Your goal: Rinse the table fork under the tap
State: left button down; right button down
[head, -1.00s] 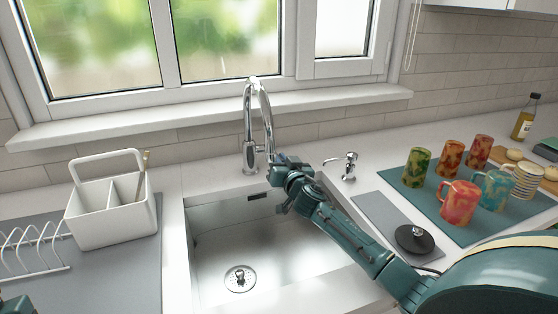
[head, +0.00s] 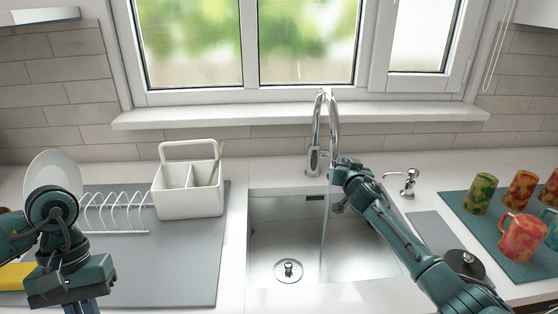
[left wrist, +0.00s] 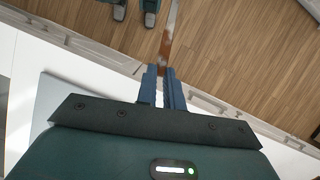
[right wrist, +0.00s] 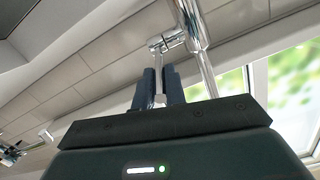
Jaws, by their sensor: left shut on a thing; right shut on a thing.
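The table fork (left wrist: 167,45) shows in the left wrist view as a thin metal strip with brown stains, partly out of frame. My left gripper (left wrist: 164,75) is shut on it, over the front edge of the counter. In the head view my left gripper (head: 82,304) is at the bottom left, its fingertips cut off. The chrome tap (head: 316,130) stands behind the sink (head: 345,262), and a thin water stream (head: 324,235) falls from it. My right gripper (right wrist: 158,85) is shut on the tap's lever (right wrist: 158,48); its fingers are mostly hidden in the head view.
A white cutlery caddy (head: 188,203), a wire rack (head: 118,222) and a plate (head: 52,172) stand on the grey mat (head: 190,265) left of the sink. A soap dispenser (head: 408,183) and several mugs (head: 480,193) are on the right. The sink basin is empty.

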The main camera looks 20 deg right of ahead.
jog(key=c, duration=1.5)
grip_release()
jog(key=shift+o, duration=0.2)
jog(key=shift+s, duration=0.1)
jog(key=v, duration=1.2)
